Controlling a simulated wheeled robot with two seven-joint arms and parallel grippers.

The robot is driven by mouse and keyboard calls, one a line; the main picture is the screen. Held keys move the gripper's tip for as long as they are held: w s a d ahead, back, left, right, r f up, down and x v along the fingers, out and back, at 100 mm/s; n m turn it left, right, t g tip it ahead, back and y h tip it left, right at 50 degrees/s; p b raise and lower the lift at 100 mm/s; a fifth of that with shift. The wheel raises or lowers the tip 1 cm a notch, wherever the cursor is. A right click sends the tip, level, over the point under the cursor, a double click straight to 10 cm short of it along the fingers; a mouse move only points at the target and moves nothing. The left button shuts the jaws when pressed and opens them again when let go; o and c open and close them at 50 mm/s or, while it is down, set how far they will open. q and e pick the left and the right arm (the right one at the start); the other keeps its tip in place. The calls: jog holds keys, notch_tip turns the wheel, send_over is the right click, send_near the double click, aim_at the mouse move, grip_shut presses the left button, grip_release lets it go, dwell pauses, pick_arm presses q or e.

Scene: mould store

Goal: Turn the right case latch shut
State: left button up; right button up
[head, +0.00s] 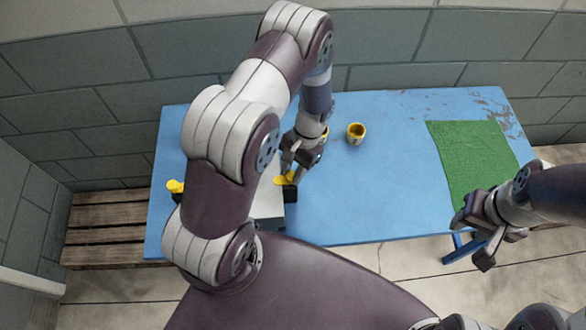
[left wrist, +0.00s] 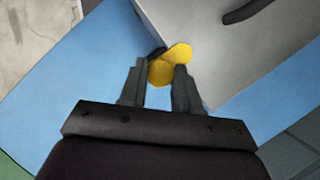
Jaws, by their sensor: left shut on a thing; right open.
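The light grey case (head: 268,205) stands on the blue table, mostly hidden behind my left arm in the head view. The yellow right latch (head: 280,181) is at the case's right end. In the left wrist view, the latch (left wrist: 161,72) shows a round part and a lobe at the edge of the case (left wrist: 210,55). My left gripper (head: 289,174) is shut on this latch, with a finger on either side of it. Another yellow latch (head: 175,187) shows at the case's left end. My right gripper (head: 472,243) is open and empty off the table's front right edge.
A green mat (head: 465,155) lies at the table's right. A wooden pallet (head: 105,225) is at left, and a block wall stands behind.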

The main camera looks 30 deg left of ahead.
pick_arm(q)
jog(key=o, duration=1)
jog(key=shift+o, duration=0.2)
jog(key=p+v, duration=0.1)
jog(key=v, duration=1.1)
jog(key=shift+r, duration=0.4)
jog(key=shift+w, duration=0.1)
